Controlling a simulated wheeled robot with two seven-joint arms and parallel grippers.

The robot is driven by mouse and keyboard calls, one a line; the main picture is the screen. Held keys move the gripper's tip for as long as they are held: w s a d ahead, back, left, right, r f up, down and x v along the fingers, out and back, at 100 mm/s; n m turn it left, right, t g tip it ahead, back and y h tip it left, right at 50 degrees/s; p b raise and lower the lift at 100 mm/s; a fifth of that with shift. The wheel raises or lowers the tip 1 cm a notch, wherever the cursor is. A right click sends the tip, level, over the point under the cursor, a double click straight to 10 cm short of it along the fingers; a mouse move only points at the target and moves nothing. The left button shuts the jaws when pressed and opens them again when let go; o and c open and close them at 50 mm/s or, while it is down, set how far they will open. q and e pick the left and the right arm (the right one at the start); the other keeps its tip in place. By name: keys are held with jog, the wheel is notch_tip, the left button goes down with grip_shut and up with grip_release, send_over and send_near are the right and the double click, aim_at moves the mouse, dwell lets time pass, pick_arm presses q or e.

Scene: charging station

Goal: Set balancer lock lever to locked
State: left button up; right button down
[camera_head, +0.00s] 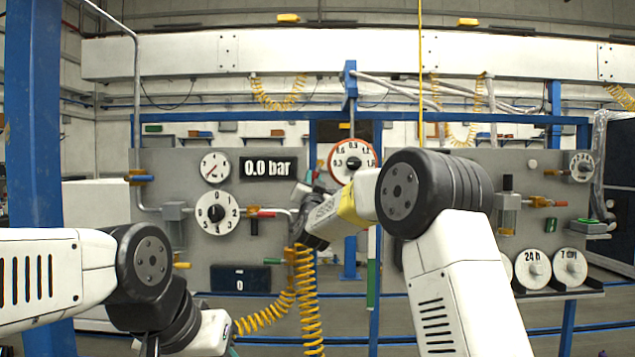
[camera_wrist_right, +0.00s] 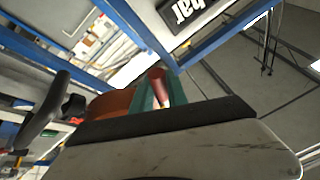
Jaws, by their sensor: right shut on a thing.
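A red handle (camera_wrist_right: 159,86) shows in the right wrist view between the green fingers of my right gripper (camera_wrist_right: 160,93), which is shut on it. I take it to be the lever, but its lock position cannot be read. In the head view my right gripper (camera_head: 301,212) is at the panel, just left of the round orange-rimmed gauge (camera_head: 352,160). Its fingertips and the held handle are small and mostly hidden there. My left gripper (camera_head: 233,346) is at the bottom edge, mostly hidden by its own arm, so its jaws cannot be read.
The grey panel (camera_head: 160,245) carries a "0.0 bar" display (camera_head: 267,168), a numbered dial (camera_head: 217,212) and a red-handled valve (camera_head: 264,214). Yellow coiled hoses (camera_head: 306,300) hang beside my right gripper. A blue post (camera_head: 35,120) stands at the left.

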jog(key=m+h, duration=0.1)
jog(key=m, duration=0.1)
jog(key=a+m+h, duration=0.1)
jog(key=m, duration=0.1)
jog(key=m+h, duration=0.1)
jog(key=m, duration=0.1)
jog(key=shift+a+r+h, duration=0.3)
jog(key=shift+r, duration=0.05)
jog(key=shift+a+r+m+g+h, duration=0.25)
jog(key=shift+r+m+g+h, duration=0.45)
jog(key=shift+m, duration=1.4)
jog(key=shift+a+r+m+g+h, duration=0.25)
jog(key=shift+r+m+g+h, duration=0.45)
jog(key=shift+m, duration=1.4)
jog(key=shift+a+r+m+g+h, duration=0.35)
jog(key=shift+m+g+h, duration=0.55)
jog(key=shift+m, duration=1.2)
jog(key=shift+d+r, duration=0.15)
jog(key=c, duration=1.6)
grip_release()
jog(key=shift+s, duration=0.1)
jog(key=v, duration=0.7)
jog(key=shift+s, duration=0.3)
